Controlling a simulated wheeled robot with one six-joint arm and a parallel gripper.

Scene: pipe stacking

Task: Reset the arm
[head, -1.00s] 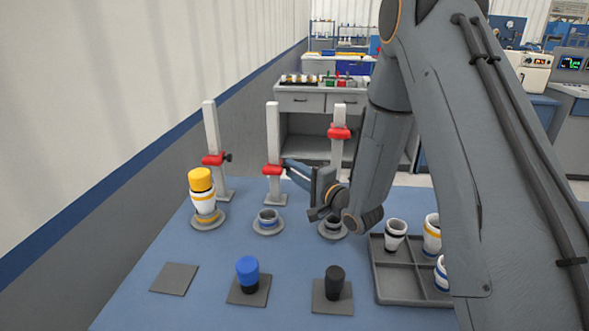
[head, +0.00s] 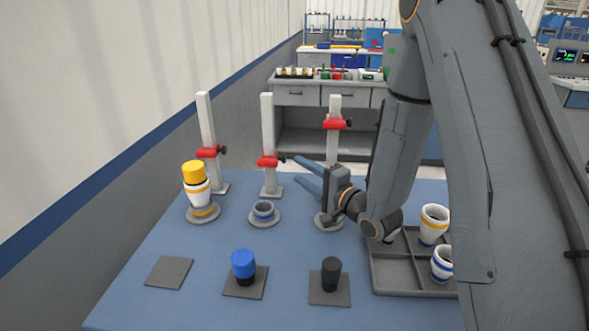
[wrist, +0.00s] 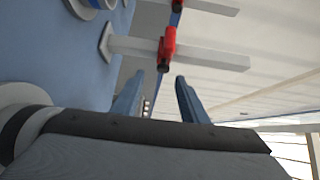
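My gripper (head: 305,176) is near the right-hand stand (head: 334,152) in the head view, above the table, with its fingers pointing left and away. In the wrist view my gripper (wrist: 157,98) has its two blue-grey fingers apart and nothing between them. At left a yellow plug (head: 194,171) sits on a white pipe with a yellow band (head: 198,193), upright on a round base. The right base (head: 321,223) is partly hidden by my gripper.
A grey tray (head: 408,291) holds a yellow-banded cup (head: 433,224) and a blue-banded cup (head: 442,263). Red-clamped posts (head: 267,140) stand behind the bases.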

